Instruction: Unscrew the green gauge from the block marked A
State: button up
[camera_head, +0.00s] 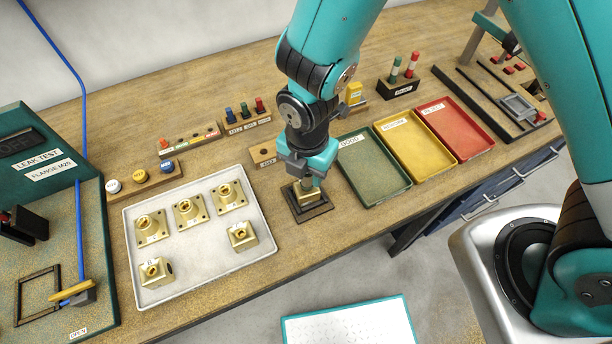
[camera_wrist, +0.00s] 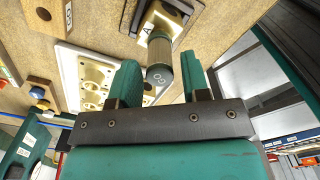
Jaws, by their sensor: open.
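In the head view, the gauge (camera_head: 308,184) shows below my gripper (camera_head: 309,166), and the block (camera_head: 310,196) sits in a dark square holder (camera_head: 305,211). In the wrist view, my gripper (camera_wrist: 160,76) is open, with its teal fingers on either side of the gauge's end. Gaps show between the gauge and both fingers. The thread inside the block is hidden.
A white tray (camera_head: 205,272) with several brass parts lies left of the holder. Green (camera_head: 375,170), yellow (camera_head: 416,156) and red (camera_head: 454,133) trays lie to the right. Small racks (camera_head: 246,125) stand behind. The leak test station (camera_head: 53,250) is at far left.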

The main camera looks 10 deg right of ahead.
jog(key=m, duration=1.2)
jog(key=shift+m, duration=0.3)
jog(key=c, duration=0.6)
jog(key=n, duration=0.7)
jog(key=shift+p, duration=0.4)
jog(key=shift+o, duration=0.2)
jog(key=shift+r, duration=0.25)
jog(key=shift+r+p, duration=1.95)
jog(key=shift+r, duration=0.3)
